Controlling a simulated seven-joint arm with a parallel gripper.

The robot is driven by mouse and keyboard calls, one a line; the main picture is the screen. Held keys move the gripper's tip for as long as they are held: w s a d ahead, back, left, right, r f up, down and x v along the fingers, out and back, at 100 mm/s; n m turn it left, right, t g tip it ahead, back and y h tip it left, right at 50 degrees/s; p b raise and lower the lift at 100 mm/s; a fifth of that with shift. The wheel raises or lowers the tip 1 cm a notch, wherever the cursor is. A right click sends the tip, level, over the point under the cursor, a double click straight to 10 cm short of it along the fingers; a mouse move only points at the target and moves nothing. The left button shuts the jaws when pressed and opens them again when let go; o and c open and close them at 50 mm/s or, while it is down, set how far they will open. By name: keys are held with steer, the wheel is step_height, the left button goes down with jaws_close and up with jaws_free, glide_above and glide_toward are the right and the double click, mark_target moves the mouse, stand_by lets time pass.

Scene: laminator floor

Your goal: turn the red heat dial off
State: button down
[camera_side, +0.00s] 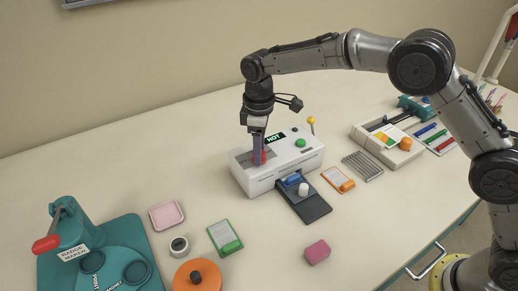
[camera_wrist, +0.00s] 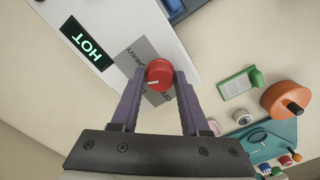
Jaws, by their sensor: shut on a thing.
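The red heat dial (camera_wrist: 160,74) sits on top of the white laminator (camera_side: 290,178). My gripper (camera_wrist: 158,82) points down at the dial, with one purple finger on each side of it, and is shut on it. A pale pointer line shows on the dial's face in the wrist view. In the side view my gripper (camera_side: 258,158) hides most of the dial, and only a small bit of red shows. The black display (camera_side: 274,138) behind the dial reads HOT in green. A grey label plate lies around the dial, its words partly covered by the dial and fingers.
A green button (camera_side: 300,143) and a yellow-knobbed lever (camera_side: 311,121) are on the laminator's right. A dark tray (camera_side: 312,212) juts from its front. A teal badge maker (camera_side: 75,240) stands front left. Bare table lies left of the laminator.

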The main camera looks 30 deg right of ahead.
steer(key=shift+r, duration=0.1)
steer(key=shift+c, duration=2)
jaws_free()
step_height(320, 180, up, 14)
